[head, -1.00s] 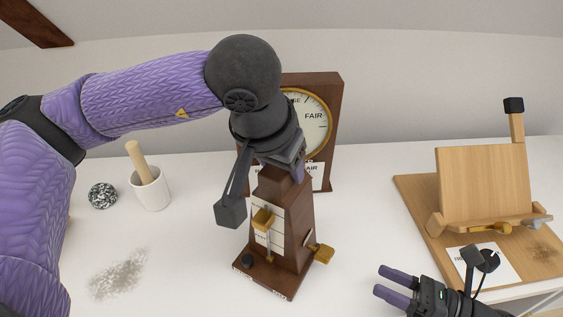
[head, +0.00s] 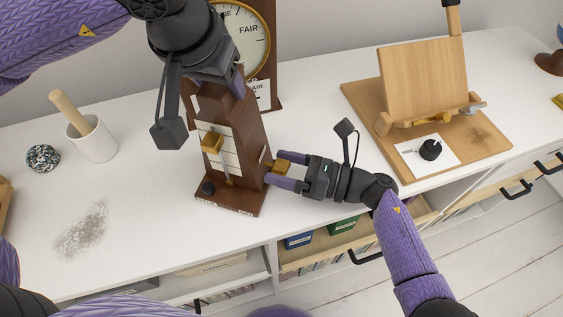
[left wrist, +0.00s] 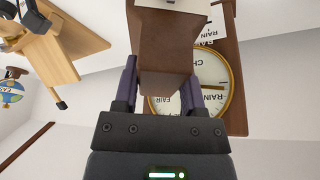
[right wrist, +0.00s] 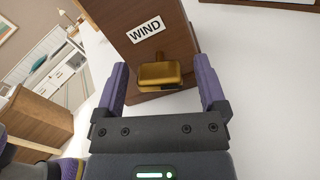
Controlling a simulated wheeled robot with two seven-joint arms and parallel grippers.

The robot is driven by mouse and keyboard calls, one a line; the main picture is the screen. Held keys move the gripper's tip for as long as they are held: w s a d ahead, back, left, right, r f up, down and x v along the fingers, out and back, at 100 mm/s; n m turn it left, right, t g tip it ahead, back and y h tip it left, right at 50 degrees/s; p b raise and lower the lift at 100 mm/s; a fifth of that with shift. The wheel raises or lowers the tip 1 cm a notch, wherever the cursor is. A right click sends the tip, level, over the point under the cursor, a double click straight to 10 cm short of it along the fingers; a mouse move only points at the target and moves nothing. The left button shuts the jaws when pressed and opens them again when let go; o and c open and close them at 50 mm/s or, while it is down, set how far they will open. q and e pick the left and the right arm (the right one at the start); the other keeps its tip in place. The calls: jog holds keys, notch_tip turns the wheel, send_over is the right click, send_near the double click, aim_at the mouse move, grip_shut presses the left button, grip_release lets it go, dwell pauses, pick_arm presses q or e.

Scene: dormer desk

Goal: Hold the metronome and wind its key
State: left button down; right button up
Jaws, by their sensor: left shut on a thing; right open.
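The brown wooden metronome (head: 249,142) stands upright on the white desk, with a pale scale and a brass pendulum weight (head: 212,143) on its front. My left gripper (head: 236,84) is shut on the metronome's narrow top, one finger on each side in the left wrist view (left wrist: 158,85). The brass winding key (right wrist: 160,73) sticks out of the metronome's side under a "WIND" label (right wrist: 143,31). My right gripper (right wrist: 163,88) is open, its two fingers on either side of the key with gaps. In the head view the right gripper (head: 281,170) is beside the metronome's right side.
A barometer clock (head: 248,40) stands right behind the metronome. A mortar with pestle (head: 95,142) and a speckled ball (head: 43,158) are at the left. A wooden easel board (head: 425,80) is at the right. Open drawers (head: 345,237) lie below the desk's front edge.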

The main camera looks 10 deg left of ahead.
jog(key=shift+a, duration=0.2)
grip_shut()
dwell(0.3)
jog(key=m, duration=0.3)
jog(key=shift+m, duration=2.2)
grip_release()
